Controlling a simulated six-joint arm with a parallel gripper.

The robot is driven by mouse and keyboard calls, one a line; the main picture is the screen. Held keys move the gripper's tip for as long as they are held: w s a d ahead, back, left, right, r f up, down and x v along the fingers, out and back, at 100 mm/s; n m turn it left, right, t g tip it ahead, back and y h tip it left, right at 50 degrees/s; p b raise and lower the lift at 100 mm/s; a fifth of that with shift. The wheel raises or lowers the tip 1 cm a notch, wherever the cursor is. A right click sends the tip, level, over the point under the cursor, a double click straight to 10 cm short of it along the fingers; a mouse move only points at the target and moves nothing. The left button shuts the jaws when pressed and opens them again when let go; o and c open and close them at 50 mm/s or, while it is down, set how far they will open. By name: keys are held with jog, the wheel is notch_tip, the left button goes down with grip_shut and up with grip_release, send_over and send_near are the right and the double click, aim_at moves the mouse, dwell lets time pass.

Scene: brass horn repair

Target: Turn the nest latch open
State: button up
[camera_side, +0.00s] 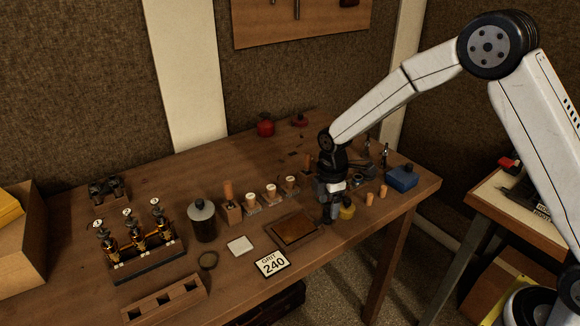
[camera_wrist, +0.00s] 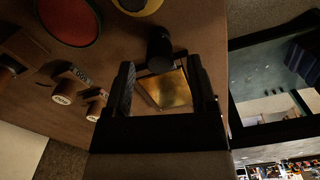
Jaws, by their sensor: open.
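I cannot pick out the nest latch for certain in either view. My gripper (camera_side: 331,214) points down low over the right part of the bench, beside a yellow round item (camera_side: 347,211). In the wrist view my gripper (camera_wrist: 160,68) is open, its two dark fingers apart. A short black cylindrical piece (camera_wrist: 160,46) shows near the fingertips; I cannot tell whether it is the latch or whether the fingers touch it. A shiny brass-coloured plate (camera_wrist: 170,90) shows between the fingers. A dark rack (camera_side: 148,262) holding three brass valve assemblies stands at the left, well away from my gripper.
A shallow tray with a brown surface (camera_side: 296,231) lies left of my gripper, with a "GRIT 240" card (camera_side: 271,264) in front. Several corks (camera_side: 270,190) stand behind it. A blue box (camera_side: 402,177) is at the right, near the bench edge. A dark jar (camera_side: 202,221) stands left of centre.

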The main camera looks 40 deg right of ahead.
jog(key=shift+f, duration=1)
grip_shut()
